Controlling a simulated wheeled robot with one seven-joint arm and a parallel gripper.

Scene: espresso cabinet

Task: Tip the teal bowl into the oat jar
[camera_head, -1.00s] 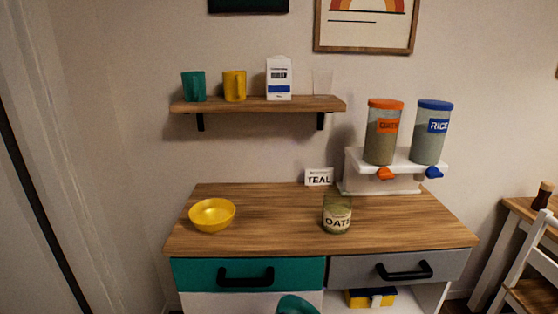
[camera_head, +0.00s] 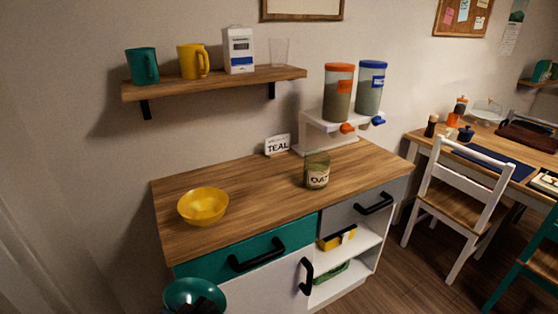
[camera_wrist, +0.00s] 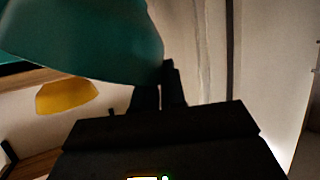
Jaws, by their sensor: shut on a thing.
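The teal bowl (camera_head: 190,291) is at the bottom of the head view, in front of and below the cabinet's left edge. My gripper (camera_head: 207,304) is shut on its rim, at the near side. In the wrist view the teal bowl (camera_wrist: 85,40) fills the upper left, beside my gripper (camera_wrist: 158,95). The bowl looks roughly upright; its contents are too dark to tell. The oat jar (camera_head: 317,172), clear glass with an OATS label and partly filled, stands on the cabinet top, away from the bowl.
A yellow bowl (camera_head: 203,206) sits on the cabinet top (camera_head: 262,205) at left. A TEAL card (camera_head: 278,145) and a dispenser stand (camera_head: 327,123) are behind the jar. A wall shelf (camera_head: 215,83) with mugs hangs above. A white chair (camera_head: 458,195) stands at right.

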